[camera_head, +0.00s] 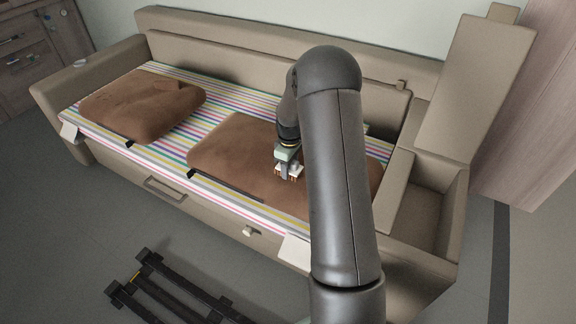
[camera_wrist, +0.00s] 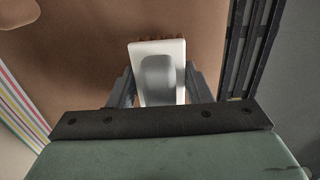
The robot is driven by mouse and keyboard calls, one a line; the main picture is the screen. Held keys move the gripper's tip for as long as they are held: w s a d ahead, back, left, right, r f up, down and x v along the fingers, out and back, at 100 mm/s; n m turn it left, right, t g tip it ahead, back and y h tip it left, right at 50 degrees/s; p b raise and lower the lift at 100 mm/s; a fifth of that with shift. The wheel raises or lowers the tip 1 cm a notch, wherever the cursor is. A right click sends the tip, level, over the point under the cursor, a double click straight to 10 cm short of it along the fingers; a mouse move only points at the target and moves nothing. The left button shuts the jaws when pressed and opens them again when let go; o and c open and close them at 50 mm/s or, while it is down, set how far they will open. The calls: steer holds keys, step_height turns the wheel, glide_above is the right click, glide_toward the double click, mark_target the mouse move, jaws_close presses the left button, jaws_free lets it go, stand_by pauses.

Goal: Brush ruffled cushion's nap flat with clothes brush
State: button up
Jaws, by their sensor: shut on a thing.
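Two brown cushions lie on the striped cover of a sofa-bed. The left cushion (camera_head: 143,104) has uneven, ruffled-looking patches on its top. The right cushion (camera_head: 232,153) looks smoother and is partly hidden behind my arm. My gripper (camera_head: 288,168) is over the right cushion, shut on the clothes brush (camera_head: 290,172). In the wrist view the brush (camera_wrist: 158,70) has a pale body with a grey middle, held between both fingers. Its brown bristles show at the far edge, against the brown cushion surface (camera_wrist: 90,60). I cannot tell whether the bristles touch the cushion.
The sofa-bed's backrest (camera_head: 230,50) rises behind the cushions. An open storage box (camera_head: 430,205) and raised panel (camera_head: 470,85) stand at its right end. A dark frame (camera_head: 170,290) lies on the floor in front. Striped cover (camera_head: 200,125) shows between the cushions.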

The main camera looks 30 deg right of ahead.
step_height(320, 180, up, 2)
steer(key=shift+w+r, duration=0.1)
steer(key=shift+w, duration=0.05)
steer(key=shift+a+r+p, duration=0.1)
steer(key=shift+r+p, duration=1.95)
steer(key=shift+r, duration=0.8)
